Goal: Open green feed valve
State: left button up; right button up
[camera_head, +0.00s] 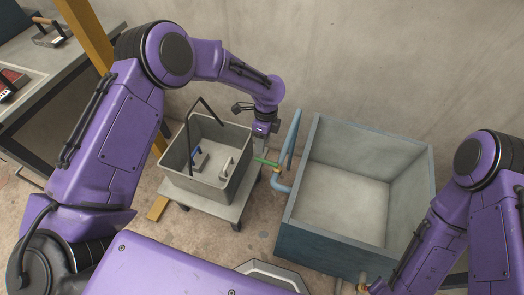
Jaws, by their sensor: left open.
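The green feed valve handle (266,162) is a thin green bar on the blue pipe at the left side of the blue-grey tank (300,195). My left gripper (261,146) reaches down from above and is open just above the green handle. Whether its fingers touch the handle is too small to tell. My right arm comes in at the right edge and runs down to the bottom edge. Its gripper is out of the picture.
A grey bin (180,178) with a black handle and small items inside stands on a low cart (222,209) left of the valve. A blue pipe (292,135) rises beside the tank. A workbench (58,68) and yellow post (85,35) are at the left. A concrete wall closes the back.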

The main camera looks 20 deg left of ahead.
aim_at(261, 159)
pick_arm(q)
jog(key=f, duration=0.4)
jog(key=s+f, duration=0.1)
jog(key=f, duration=0.1)
jog(key=shift+s+f, duration=0.1)
jog(key=shift+f, duration=0.2)
pick_arm(e)
jog(key=shift+d+r, duration=0.1)
jog(key=shift+r, duration=0.1)
pick_arm(q)
grip_shut()
pick_arm(e)
jog(key=shift+r, duration=0.1)
